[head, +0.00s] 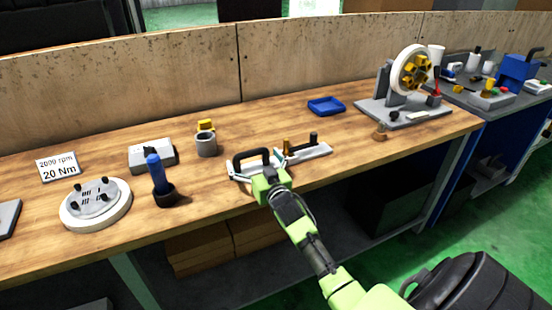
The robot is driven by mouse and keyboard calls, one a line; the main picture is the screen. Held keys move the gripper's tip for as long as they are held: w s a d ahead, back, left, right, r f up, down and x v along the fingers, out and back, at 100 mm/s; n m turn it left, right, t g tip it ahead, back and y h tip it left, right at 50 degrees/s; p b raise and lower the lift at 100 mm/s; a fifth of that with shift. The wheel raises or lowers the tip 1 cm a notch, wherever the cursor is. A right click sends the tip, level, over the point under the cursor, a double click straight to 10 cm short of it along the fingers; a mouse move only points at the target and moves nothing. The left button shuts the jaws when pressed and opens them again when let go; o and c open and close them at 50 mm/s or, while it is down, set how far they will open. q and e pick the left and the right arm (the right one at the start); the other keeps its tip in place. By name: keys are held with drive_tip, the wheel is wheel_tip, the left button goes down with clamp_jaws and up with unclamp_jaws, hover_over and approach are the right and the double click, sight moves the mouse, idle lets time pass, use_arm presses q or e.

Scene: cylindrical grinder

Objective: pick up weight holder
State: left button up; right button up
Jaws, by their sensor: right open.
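My right gripper (257,170) is open at the front edge of the wooden bench, with my green and black arm coming up from the lower right. A black arched handle (250,154) shows right at the gripper, and I cannot tell whether the fingers touch it. I cannot tell for certain which thing is the weight holder. A light grey plate (318,152) with a brass-coloured post and a black knob lies just right of the gripper. The gripper partly hides what is beneath it. My left gripper is not in view.
On the bench (215,178) to the left are a grey cup (206,144), a blue-handled tool (155,168), a grey box (152,155) and a round white disc (95,213). A blue tray (326,105) lies behind. A wheel on a stand (410,70) is at right.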

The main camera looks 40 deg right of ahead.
drive_tip(key=shift+w, duration=0.1)
drive_tip(key=c, duration=1.6)
drive_tip(key=shift+w+r, duration=0.1)
drive_tip(key=shift+r, duration=0.15)
drive_tip(key=shift+c, duration=0.5)
